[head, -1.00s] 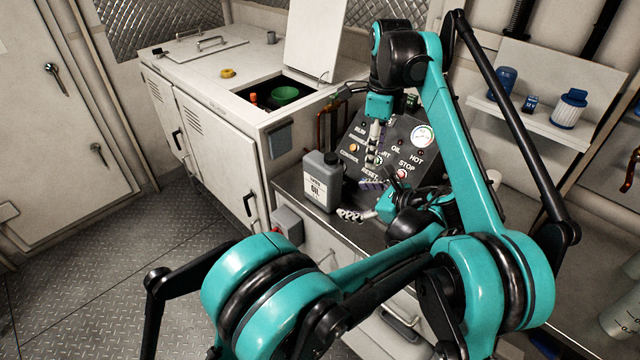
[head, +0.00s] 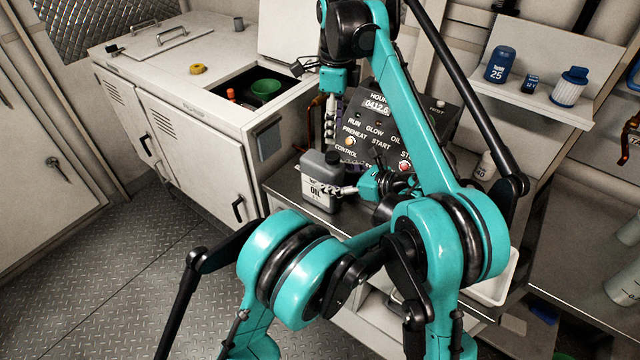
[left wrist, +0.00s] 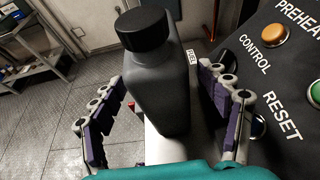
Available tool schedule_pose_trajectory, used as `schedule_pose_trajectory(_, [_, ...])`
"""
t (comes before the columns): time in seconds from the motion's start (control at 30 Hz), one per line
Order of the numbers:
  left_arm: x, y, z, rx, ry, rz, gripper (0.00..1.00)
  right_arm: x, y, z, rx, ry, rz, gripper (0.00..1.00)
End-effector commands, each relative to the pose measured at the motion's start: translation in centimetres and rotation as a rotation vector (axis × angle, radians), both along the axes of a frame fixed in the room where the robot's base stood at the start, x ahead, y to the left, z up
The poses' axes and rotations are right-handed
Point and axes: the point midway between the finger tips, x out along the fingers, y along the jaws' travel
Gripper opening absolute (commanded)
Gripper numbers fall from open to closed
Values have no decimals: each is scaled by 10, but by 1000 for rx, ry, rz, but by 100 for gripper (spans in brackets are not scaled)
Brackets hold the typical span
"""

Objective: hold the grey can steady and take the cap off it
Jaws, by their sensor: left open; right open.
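The grey can (head: 318,172) stands upright on the metal worktop, with an oil label on its front. Its black cap (head: 332,157) is on top and shows clearly in the left wrist view (left wrist: 143,28). My left gripper (head: 338,189) is open at the can's lower body. In the left wrist view its fingers (left wrist: 162,85) stand on either side of the can, with a gap visible at least on the left. My right gripper (head: 329,128) is open, points down and hangs above the cap, apart from it. One of its fingers is partly hidden in the head view.
A control panel (head: 385,135) with buttons stands right behind the can, close to both grippers. The white chiller cabinet (head: 190,140) is to the left, with a green bowl (head: 265,87) in its opening. A shelf (head: 530,102) with blue containers is at the right.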

Motion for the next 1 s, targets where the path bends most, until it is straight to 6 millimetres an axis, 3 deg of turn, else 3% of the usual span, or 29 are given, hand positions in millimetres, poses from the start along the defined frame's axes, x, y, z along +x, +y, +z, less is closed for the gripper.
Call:
schedule_pose_trajectory(0.3, [22, 30, -15, 0, 0, 1, 76, 0, 0, 0, 0, 0, 0, 48])
schedule_pose_trajectory(0.63, [24, 33, -17, 0, 0, 1, 76, 0, 0, 0, 0, 0, 0, 48])
schedule_pose_trajectory(0.67, [24, 33, -17, 0, 0, 1, 71, 0, 0, 0, 0, 0, 0, 48])
schedule_pose_trajectory(0.93, [23, 33, -17, 0, 0, 1, 0, 0, 0, 0, 0, 0, 0, 48])
schedule_pose_trajectory(1.0, [23, 33, -17, 0, 0, 1, 0, 0, 0, 0, 0, 0, -4, 48])
